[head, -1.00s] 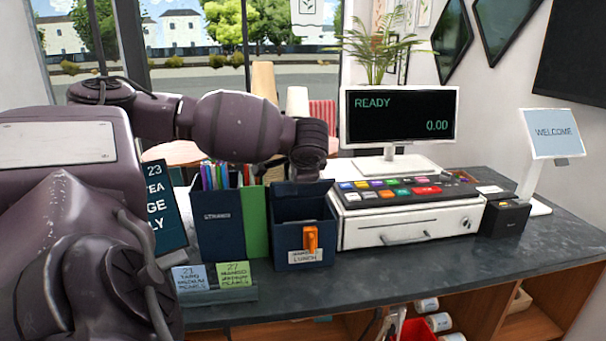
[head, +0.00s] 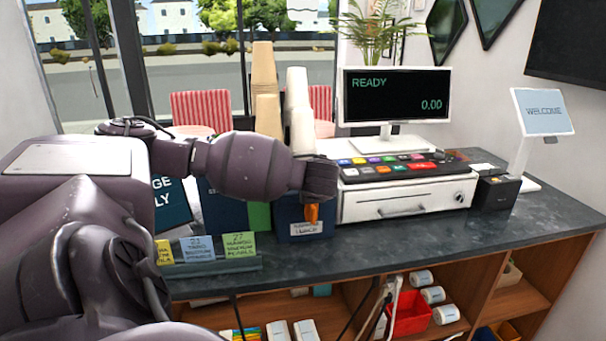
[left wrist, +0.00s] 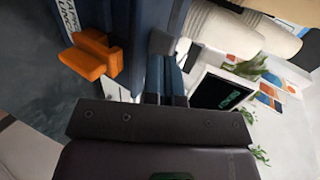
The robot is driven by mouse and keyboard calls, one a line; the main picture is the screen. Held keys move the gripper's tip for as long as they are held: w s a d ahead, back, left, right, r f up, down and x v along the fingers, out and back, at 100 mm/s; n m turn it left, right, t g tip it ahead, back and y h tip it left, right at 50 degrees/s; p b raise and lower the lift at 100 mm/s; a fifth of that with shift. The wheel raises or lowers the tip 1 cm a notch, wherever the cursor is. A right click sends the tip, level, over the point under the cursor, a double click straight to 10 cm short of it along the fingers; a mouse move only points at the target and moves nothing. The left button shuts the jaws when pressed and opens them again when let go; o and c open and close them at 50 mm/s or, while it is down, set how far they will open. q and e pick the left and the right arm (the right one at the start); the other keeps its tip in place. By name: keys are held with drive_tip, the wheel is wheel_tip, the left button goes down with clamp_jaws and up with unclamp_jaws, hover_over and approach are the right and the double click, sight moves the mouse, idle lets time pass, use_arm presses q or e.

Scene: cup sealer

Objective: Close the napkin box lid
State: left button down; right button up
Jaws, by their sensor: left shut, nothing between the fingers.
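The dark blue box (head: 290,228), which I take to be the napkin box, stands on the counter left of the cash drawer. Its front has a white label and an orange tab (head: 312,213). My left wrist covers its top in the head view, so I cannot tell how the lid stands. In the left wrist view the box's blue wall (left wrist: 135,25) and the orange tab (left wrist: 92,57) lie beside my left gripper (left wrist: 164,48). That gripper is shut and empty, close to the box; contact cannot be told. My right gripper is out of view.
The white cash drawer (head: 405,202) with its keypad stands close to the box's right. A green folder (head: 259,215) is close on its left, with small cards (head: 240,245) in front. Stacked cups (head: 298,100) stand behind. The front counter strip is clear.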

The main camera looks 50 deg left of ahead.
use_arm(q)
drive_tip(key=shift+s+d+f, duration=0.1)
drive_tip(key=shift+d+f, duration=0.1)
drive_tip(key=shift+f, duration=0.85)
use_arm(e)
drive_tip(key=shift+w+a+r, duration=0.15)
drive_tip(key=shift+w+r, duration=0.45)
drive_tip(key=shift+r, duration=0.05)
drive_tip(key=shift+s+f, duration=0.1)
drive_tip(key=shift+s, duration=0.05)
